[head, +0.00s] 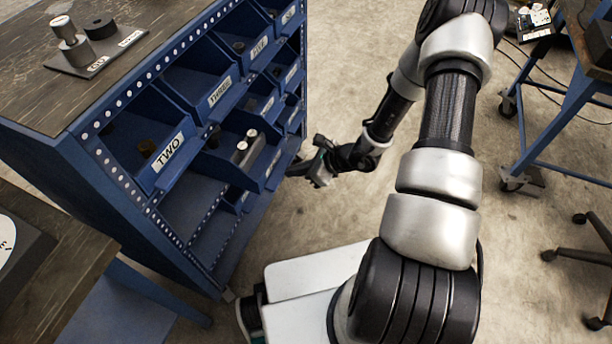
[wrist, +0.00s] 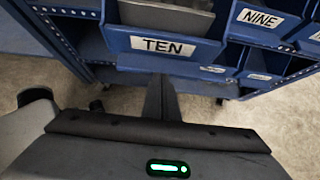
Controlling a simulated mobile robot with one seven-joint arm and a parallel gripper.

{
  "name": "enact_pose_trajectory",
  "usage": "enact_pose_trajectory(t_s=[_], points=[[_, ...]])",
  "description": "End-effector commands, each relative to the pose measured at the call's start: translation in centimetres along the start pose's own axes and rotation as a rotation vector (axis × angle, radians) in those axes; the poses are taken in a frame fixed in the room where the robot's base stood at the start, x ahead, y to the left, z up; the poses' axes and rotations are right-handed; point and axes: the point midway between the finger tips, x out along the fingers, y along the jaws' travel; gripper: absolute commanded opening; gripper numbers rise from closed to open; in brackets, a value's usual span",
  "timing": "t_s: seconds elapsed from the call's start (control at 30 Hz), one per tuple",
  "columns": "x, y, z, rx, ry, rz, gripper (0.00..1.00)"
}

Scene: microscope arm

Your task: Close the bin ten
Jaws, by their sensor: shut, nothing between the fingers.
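Bin ten (wrist: 130,40) is a blue bin with a white "TEN" label on its front, seen at the top centre of the wrist view. A grey object sits inside it. In the head view my gripper (head: 294,172) is right of the bin; contact cannot be told.
The blue rack (head: 60,185) holds other labelled bins, including two (head: 168,152), three (head: 219,92) and, in the wrist view, nine (wrist: 262,18). An empty slot lies below the jutting bin. Open floor (head: 345,70) is right of the rack; a blue-legged table (head: 560,135) stands further right.

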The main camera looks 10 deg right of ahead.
Motion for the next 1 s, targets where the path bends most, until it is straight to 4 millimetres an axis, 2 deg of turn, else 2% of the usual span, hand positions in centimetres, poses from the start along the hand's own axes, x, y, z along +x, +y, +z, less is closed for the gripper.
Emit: enact_pose_trajectory(t_s=[0.03, 0.2, 0.5, 0.7, 1.0], points=[[1.3, 0.1, 0.6, -0.006, -0.002, 0.003, 0.0], [4.2, 0.1, 3.2, -0.006, -0.002, 0.003, 0.0], [8.1, 0.1, 6.9, -0.004, -0.001, 0.002, 0.0], [9.2, 0.1, 8.1, -0.002, 0.0, 0.001, 0.0], [9.6, 0.0, 8.7, 0.0, -0.004, 0.0, 0.0]])
